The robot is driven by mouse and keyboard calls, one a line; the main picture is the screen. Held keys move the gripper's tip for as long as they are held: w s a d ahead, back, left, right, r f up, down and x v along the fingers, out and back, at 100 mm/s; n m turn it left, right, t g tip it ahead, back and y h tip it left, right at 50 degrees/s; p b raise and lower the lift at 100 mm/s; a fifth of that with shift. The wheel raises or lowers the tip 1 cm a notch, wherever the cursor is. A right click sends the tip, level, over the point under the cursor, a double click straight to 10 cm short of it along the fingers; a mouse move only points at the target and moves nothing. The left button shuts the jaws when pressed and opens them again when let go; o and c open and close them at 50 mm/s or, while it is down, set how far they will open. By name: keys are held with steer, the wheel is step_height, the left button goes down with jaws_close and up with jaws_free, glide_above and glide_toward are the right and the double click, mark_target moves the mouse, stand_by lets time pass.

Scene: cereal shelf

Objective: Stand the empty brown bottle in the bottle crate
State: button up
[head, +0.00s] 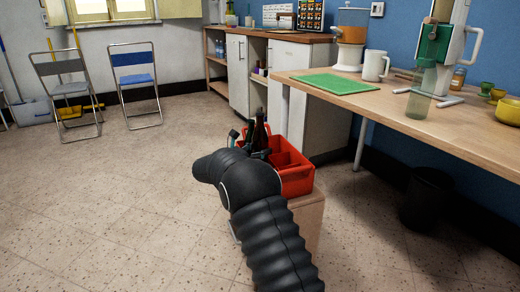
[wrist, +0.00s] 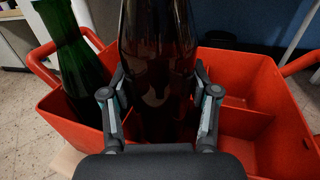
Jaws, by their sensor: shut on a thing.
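The brown bottle (wrist: 158,60) stands upright between the fingers of my gripper (wrist: 160,105) in the wrist view. My gripper is shut on it, one finger on each side. In the head view the dark bottle (head: 259,134) rises above the red bottle crate (head: 300,182), with my arm partly in front. The crate's red walls (wrist: 245,70) and dividers surround the bottle in the wrist view. The bottle's base is hidden, so I cannot tell whether it touches the crate floor. A green bottle (wrist: 72,55) stands in the crate to the left of the brown one.
The crate rests on a light wooden stand (head: 308,222). Compartments on its right look empty. A wooden table (head: 450,125) with a green mat (head: 322,84) is on the right, with a dark bin (head: 426,197) below. Two folding chairs stand back left. Floor on the left is clear.

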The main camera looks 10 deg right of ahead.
steer(key=shift+f, duration=0.35)
steer(key=o, duration=1.3)
steer(key=shift+o, duration=0.2)
